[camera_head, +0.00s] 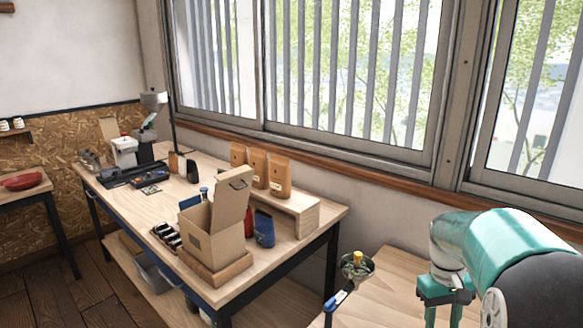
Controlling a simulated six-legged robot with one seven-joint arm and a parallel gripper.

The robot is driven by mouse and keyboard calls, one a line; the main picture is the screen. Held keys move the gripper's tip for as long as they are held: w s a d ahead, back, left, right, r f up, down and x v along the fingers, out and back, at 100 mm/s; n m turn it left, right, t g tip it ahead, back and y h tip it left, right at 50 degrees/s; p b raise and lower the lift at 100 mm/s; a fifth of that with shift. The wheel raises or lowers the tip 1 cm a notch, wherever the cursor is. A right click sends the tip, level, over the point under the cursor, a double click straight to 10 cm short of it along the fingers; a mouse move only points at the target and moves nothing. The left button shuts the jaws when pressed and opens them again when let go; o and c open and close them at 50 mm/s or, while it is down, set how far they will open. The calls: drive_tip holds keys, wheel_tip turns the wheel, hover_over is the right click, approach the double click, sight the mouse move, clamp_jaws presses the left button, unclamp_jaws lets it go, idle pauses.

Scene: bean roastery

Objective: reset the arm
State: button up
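My arm comes in from the lower right, with teal, grey and black links. My gripper (444,314) hangs at its end, pointing down over the pale wooden table (395,267) at the lower right. Its two teal fingers stand apart with a gap between them, and I see nothing held there. The fingertips run out of the bottom of the picture, so I cannot tell how near the tabletop they are.
A metal funnel-like cup (357,268) with a yellow-topped item stands left of my gripper, beside a blue-and-white tool (338,298). The long workbench (262,285) holds an open cardboard box (212,236), several brown bags (279,176) and machines. Windows (350,70) line the wall behind.

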drive_tip(key=s+a+r+t, duration=0.4)
drive_tip(key=s+a, duration=0.3)
drive_tip(key=a, duration=0.3)
drive_tip(key=s+a+r+t, duration=0.4)
drive_tip(key=s+a, duration=0.2)
drive_tip(key=a, duration=0.4)
drive_tip(key=shift+s, duration=0.4)
